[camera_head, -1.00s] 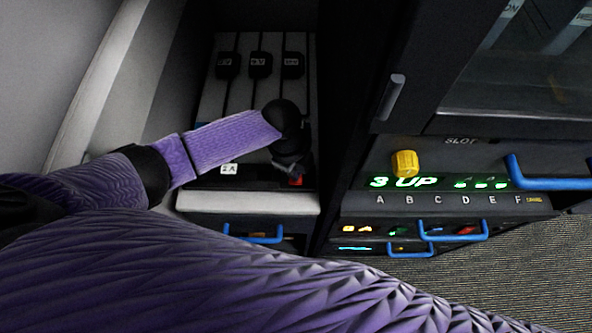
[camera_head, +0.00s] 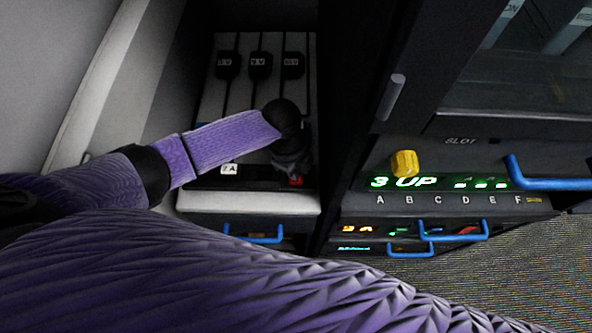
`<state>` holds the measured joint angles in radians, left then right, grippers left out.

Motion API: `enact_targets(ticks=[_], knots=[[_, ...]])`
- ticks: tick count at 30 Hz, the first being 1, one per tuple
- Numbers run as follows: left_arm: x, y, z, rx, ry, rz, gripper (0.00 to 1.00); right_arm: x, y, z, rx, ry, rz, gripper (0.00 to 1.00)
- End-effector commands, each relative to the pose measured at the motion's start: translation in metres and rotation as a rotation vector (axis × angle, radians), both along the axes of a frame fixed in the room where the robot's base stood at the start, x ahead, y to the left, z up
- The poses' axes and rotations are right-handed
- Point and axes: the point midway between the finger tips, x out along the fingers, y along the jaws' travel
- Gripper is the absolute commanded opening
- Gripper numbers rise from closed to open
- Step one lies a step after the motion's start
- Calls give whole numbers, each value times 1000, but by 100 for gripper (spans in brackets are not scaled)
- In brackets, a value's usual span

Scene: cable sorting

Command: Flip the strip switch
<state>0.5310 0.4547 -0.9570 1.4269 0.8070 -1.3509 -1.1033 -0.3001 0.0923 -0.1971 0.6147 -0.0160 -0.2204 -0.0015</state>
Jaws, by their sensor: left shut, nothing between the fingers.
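A small red switch (camera_head: 296,181) shows at the strip's right end. My left gripper (camera_head: 293,172) is shut and empty, pointing down right at the red switch and partly covering it. I cannot tell whether it touches the switch. My right gripper is not in view.
Several black plugs with labels (camera_head: 260,65) hang on cables behind the strip. A blue-handled drawer (camera_head: 253,238) lies below the strip.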

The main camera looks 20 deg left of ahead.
Motion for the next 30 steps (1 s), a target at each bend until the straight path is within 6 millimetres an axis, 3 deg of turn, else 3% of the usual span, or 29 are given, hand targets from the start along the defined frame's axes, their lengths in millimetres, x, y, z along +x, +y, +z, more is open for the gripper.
enact_targets(ticks=[30], knots=[[0, 0, -13, 0, 0, 0, 0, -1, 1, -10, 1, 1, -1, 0]])
